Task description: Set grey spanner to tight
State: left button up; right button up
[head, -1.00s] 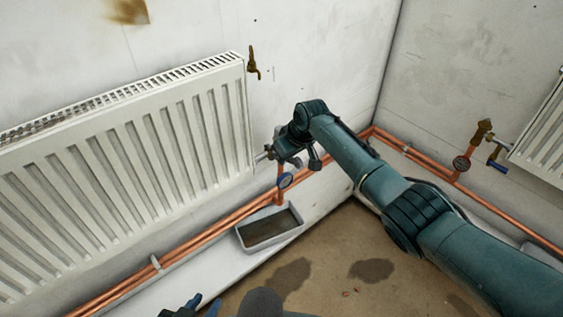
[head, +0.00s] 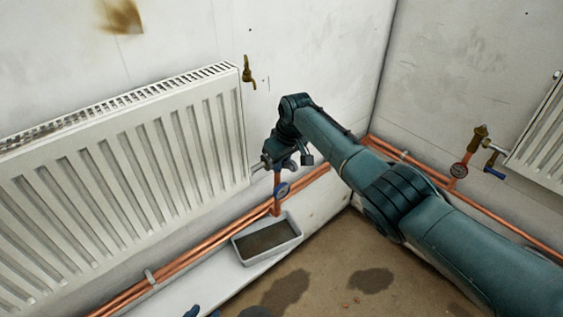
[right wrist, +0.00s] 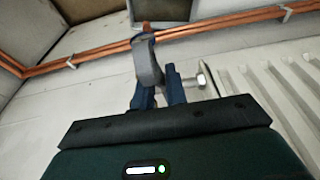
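My right arm reaches in from the right of the head view to the valve (head: 262,164) at the radiator's lower right corner. My right gripper (right wrist: 160,88) shows in the right wrist view with its two blue fingers close together. A grey looped piece, seemingly the grey spanner (right wrist: 149,62), stands up from between the fingers, which appear closed on it. The spanner's seating on the valve is largely hidden in the head view. Only small blue tips of my left gripper (head: 203,312) show at the bottom edge of the head view.
A white radiator (head: 120,180) fills the left. A grey tray (head: 266,258) of dark liquid lies below.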

jog(key=o, duration=0.4)
jog(key=shift+c, duration=0.2)
jog(key=shift+r, duration=0.45)
jog(key=p+v, duration=0.1)
jog(key=v, duration=1)
jog(key=shift+s+d+r, duration=0.1)
jog(key=shift+r, duration=0.2)
pick_arm(q)
jog(key=shift+s+a, duration=0.15)
jog(key=shift+a, duration=0.1)
pick_arm(e)
jog(key=shift+s+r, duration=0.1)
jog(key=shift+r, duration=0.25)
pick_arm(q)
jog(key=shift+r, duration=0.15)
